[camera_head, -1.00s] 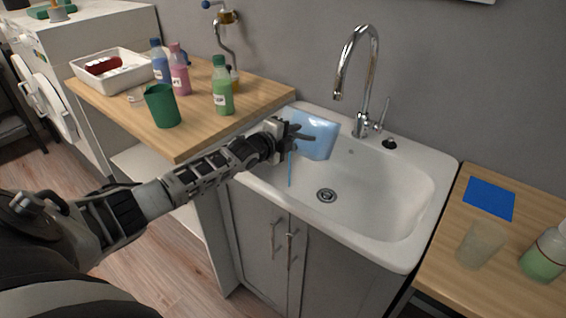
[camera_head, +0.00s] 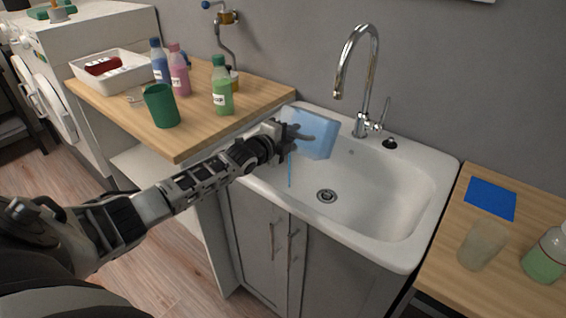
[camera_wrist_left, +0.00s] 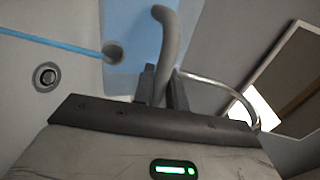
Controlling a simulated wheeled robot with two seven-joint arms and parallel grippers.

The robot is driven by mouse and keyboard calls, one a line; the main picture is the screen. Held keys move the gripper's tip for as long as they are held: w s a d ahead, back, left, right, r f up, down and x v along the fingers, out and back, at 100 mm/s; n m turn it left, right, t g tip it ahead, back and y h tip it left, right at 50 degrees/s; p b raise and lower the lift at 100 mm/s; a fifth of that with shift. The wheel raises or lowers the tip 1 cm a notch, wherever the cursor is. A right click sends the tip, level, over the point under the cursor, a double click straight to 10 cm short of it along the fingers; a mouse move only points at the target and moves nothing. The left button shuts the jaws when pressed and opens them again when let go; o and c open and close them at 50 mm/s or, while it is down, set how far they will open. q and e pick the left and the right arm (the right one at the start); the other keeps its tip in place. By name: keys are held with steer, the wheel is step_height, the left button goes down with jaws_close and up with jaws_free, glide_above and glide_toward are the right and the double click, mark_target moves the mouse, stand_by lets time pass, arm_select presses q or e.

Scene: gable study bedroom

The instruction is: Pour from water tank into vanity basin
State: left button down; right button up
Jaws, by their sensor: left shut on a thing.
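The water tank (camera_head: 318,138) is a translucent blue box held tilted above the left part of the white vanity basin (camera_head: 390,205). My left gripper (camera_head: 292,133) is shut on the tank; in the left wrist view the fingers (camera_wrist_left: 162,92) close around its grey curved handle (camera_wrist_left: 170,45). A thin blue stream (camera_head: 290,170) falls from the tank into the basin. The stream (camera_wrist_left: 50,40) also shows in the left wrist view, running from a round grey spout (camera_wrist_left: 113,53). The basin drain (camera_head: 327,196) is uncovered. The water level left in the tank is unclear. My right gripper is out of view.
A chrome faucet (camera_head: 367,80) stands behind the basin. The wooden counter (camera_head: 205,135) at left holds a green cup (camera_head: 161,105), several bottles and a white tray (camera_head: 130,82). The right counter (camera_head: 440,270) holds a cloudy cup (camera_head: 481,246), a bottle (camera_head: 545,258) and a blue sheet (camera_head: 490,198).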

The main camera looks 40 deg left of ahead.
arm_select(q)
steer(key=shift+s+t+b, duration=0.5)
steer(key=shift+t+b, duration=0.6)
steer(key=shift+b, duration=0.45)
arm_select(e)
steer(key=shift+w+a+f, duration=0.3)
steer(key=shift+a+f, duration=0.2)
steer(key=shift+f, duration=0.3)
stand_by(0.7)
arm_select(q)
steer(key=shift+s, duration=0.1)
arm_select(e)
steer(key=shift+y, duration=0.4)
